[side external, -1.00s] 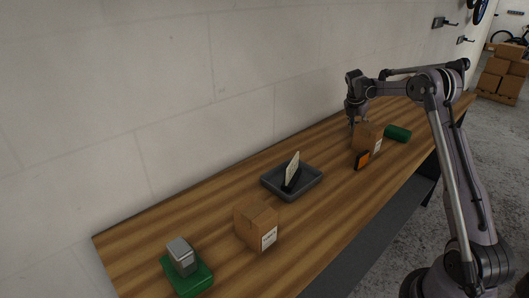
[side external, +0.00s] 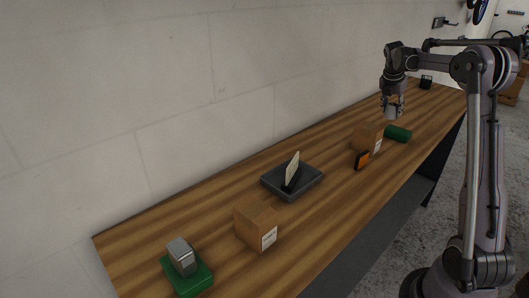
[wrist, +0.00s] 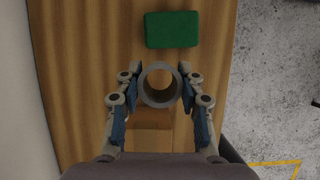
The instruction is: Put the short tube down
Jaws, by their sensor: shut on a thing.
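The short tube (wrist: 160,103) is a grey open ring in the wrist view, seen end-on between my fingers. My gripper (wrist: 158,88) is shut on it, with one finger on each side. In the side external view, my gripper (side external: 392,103) points down and holds the pale grey tube (side external: 391,113) roughly upright. The gap below the tube is hard to judge.
Nearer are a grey tray (side external: 307,184), another box (side external: 250,220) and a green base (side external: 196,283) with a metal block. A small black item (side external: 426,82) stands at the far end.

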